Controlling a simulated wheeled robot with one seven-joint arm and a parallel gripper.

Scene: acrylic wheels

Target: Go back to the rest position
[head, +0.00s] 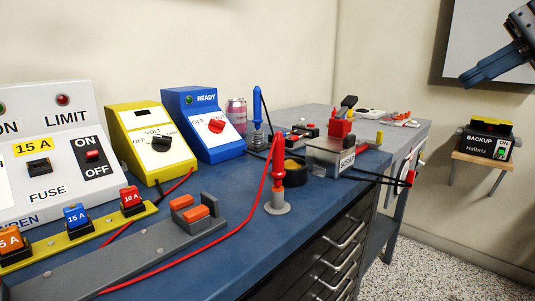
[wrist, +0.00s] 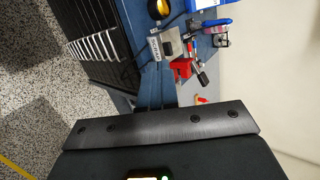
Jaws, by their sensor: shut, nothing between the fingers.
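My gripper (head: 472,79) is at the upper right of the head view, raised in front of the wall and a grey panel. Its dark fingers are together and hold nothing. It is well apart from the bench and from every object on it. In the wrist view a dark bar with screws, part of my own arm end, fills the lower part of the picture. The rest of my arm is cut off by the frame edge.
The blue bench (head: 215,262) holds a yellow VOLT box (head: 150,145), a blue READY box (head: 203,125), a fuse panel (head: 45,150), red and blue probes, and a SCRAP bin (head: 335,160). A BACKUP unit (head: 485,142) sits on a wall shelf below my gripper. The speckled floor (head: 430,270) is clear.

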